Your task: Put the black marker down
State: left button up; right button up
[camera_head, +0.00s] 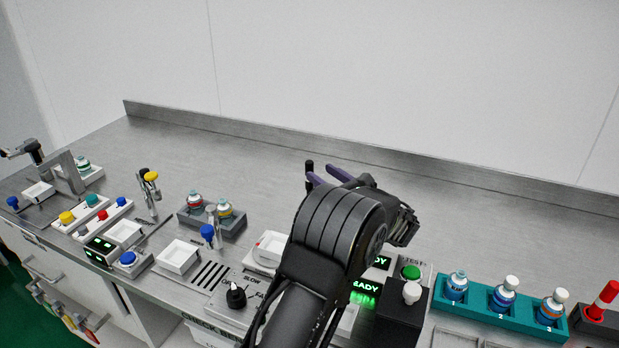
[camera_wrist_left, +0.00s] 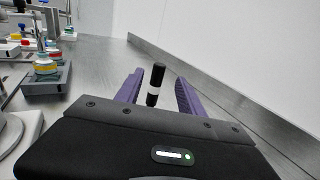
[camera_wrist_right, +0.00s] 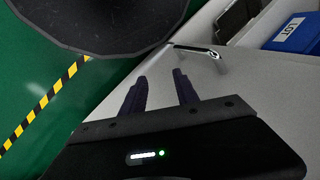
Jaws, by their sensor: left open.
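The black marker (camera_wrist_left: 155,84), with a white band, is upright between the two purple fingers of my left gripper (camera_wrist_left: 157,82) in the left wrist view. Clear gaps show between it and both fingers, so the gripper is open around it. In the head view the marker's dark top (camera_head: 309,168) shows beside the left fingertips (camera_head: 326,174), over the steel bench. Whether its foot touches the bench is hidden. My right gripper (camera_wrist_right: 160,75) is open and empty in the right wrist view, near a white cabinet front.
The steel bench (camera_head: 270,165) is clear behind and left of my left gripper. A teal rack (camera_head: 478,306) with several bottles stands at right. A grey two-bottle holder (camera_wrist_left: 45,80) is nearby. A raised back edge (camera_head: 480,177) runs along the wall.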

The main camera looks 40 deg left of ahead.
aim_at(312, 168)
pick_arm(q)
jog(key=shift+w+a, duration=0.1)
jog(key=shift+a, duration=0.3)
jog(key=shift+p+x, duration=0.45)
jog(key=shift+x, duration=2.2)
jog(key=shift+c, duration=0.6)
grip_shut()
